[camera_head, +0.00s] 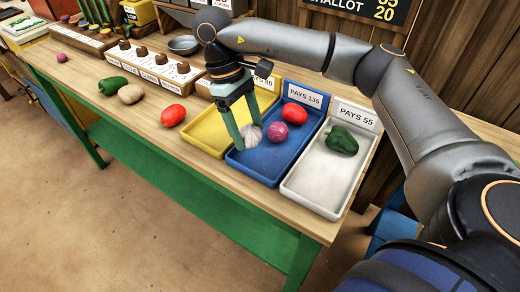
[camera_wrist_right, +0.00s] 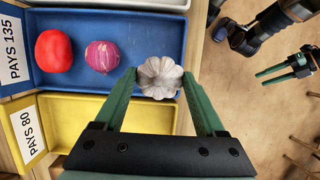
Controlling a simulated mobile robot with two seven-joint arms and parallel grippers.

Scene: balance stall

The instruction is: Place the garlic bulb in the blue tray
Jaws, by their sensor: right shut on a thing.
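The white garlic bulb (camera_head: 251,133) is between the fingers of my right gripper (camera_head: 246,138), which is shut on it. In the head view they overlap the left part of the blue tray (camera_head: 260,163), marked PAYS 135. The garlic bulb also shows in the right wrist view (camera_wrist_right: 159,77), between the green fingertips, over the blue tray's edge. Its exact height over the tray is hard to tell. The blue tray holds a red tomato (camera_head: 295,113) and a purple onion (camera_head: 278,131). My left gripper (camera_wrist_right: 262,78) appears in the right wrist view, off the table, empty, with fingers apart.
An empty yellow tray (camera_head: 205,136) adjoins the blue tray on the left. A white tray (camera_head: 314,188) on the right holds a green pepper (camera_head: 342,140). A tomato (camera_head: 173,115), potato (camera_head: 131,94) and green pepper (camera_head: 112,86) lie on the table (camera_head: 150,140).

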